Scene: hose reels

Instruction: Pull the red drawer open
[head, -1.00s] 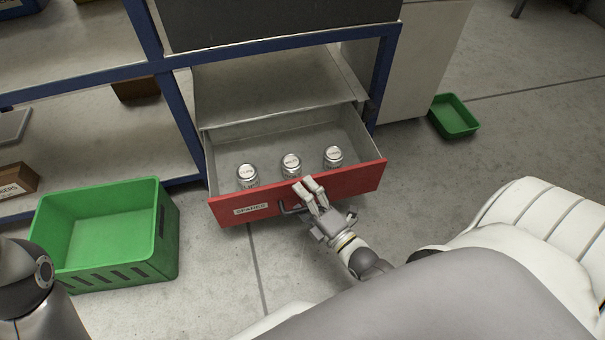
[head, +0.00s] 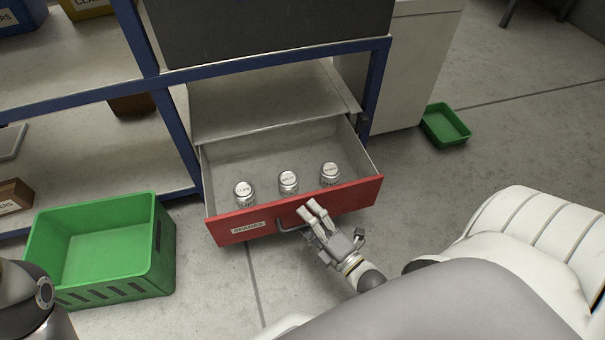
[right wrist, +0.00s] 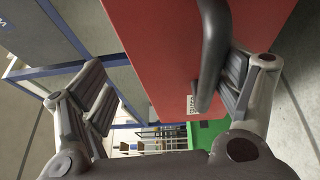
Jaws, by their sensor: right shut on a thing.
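The red drawer (head: 345,198) stands well open under the blue-framed shelving. A "SPARES" label is on its front, and several silver-lidded jars stand inside. Its grey bar handle (head: 290,226) shows in part in the head view, and the handle (right wrist: 212,55) also crosses the right wrist view in front of the red face. My left gripper is out of view.
A large green bin (head: 160,245) stands on the floor left of the drawer. A small green tray (head: 446,126) lies on the floor at right. A grey cabinet (head: 415,70) stands beside the shelving. The floor before the drawer is mostly clear.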

